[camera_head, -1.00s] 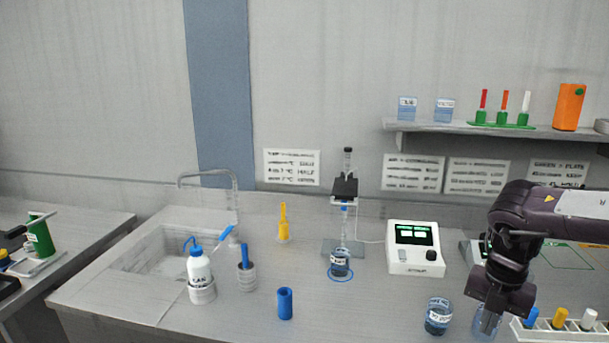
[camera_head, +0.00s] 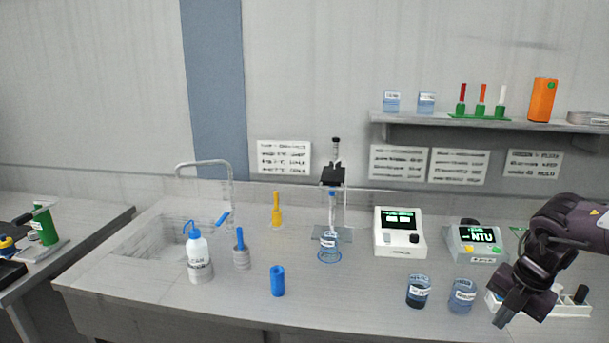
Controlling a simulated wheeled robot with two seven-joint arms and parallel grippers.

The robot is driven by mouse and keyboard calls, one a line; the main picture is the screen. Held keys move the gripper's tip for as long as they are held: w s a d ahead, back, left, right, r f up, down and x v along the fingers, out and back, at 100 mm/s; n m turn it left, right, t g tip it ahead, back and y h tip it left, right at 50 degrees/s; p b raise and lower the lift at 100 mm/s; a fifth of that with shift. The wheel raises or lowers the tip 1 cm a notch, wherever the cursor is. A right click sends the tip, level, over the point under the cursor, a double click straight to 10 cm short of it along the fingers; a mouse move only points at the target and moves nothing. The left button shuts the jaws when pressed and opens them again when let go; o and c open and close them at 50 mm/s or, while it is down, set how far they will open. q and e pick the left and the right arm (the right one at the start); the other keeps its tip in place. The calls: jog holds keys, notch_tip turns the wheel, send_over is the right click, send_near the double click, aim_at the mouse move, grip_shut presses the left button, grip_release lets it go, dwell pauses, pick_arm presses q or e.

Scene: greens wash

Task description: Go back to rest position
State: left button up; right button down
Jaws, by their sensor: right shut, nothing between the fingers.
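My right gripper (camera_head: 507,310) is at the lower right, over the front edge of the bench. It points down and to the left, and it is shut and empty. Two beakers stand to its left: one with dark blue liquid (camera_head: 418,291) and a paler blue one (camera_head: 462,296). The gripper is apart from both. A white rack (camera_head: 572,309) is partly hidden behind my right arm. My left gripper is not in view.
The bench holds a blue cylinder (camera_head: 277,281), a wash bottle (camera_head: 198,252), a burette stand with a beaker (camera_head: 329,247), a white meter (camera_head: 399,232) and an NTU meter (camera_head: 475,243). A sink (camera_head: 160,240) is at left. The front middle is clear.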

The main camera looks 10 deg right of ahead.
jog(key=s+d+f+m+t, duration=0.45)
jog(key=d+f+m, duration=0.25)
jog(key=d+f, duration=0.6)
jog(key=s+d+f+m+h, duration=0.1)
jog(key=s+d+f+m, duration=0.15)
jog(key=s+f, duration=0.6)
jog(key=s+d+f+m+h, duration=0.15)
jog(key=s+f+m, duration=0.35)
jog(key=f, duration=0.6)
jog(key=s+a+f+m+g, duration=0.1)
jog(key=s+a+f+m, duration=0.1)
jog(key=s+a+f, duration=0.55)
jog(key=s+a+f+m+g, duration=0.15)
jog(key=s+a+f, duration=0.35)
jog(key=f, duration=0.5)
jog(key=s+a+f+m+g, duration=0.1)
jog(key=s+a+f, duration=0.2)
jog(key=a, duration=0.7)
jog(key=s+a+f+m+g+y, duration=0.1)
jog(key=s+a+f, duration=0.2)
jog(key=a, duration=0.7)
jog(key=s+a+f+m, duration=0.1)
jog(key=s+a+f, duration=0.2)
jog(key=a, duration=0.7)
jog(key=shift+s+f+m+g, duration=0.4)
jog(key=shift+f, duration=0.45)
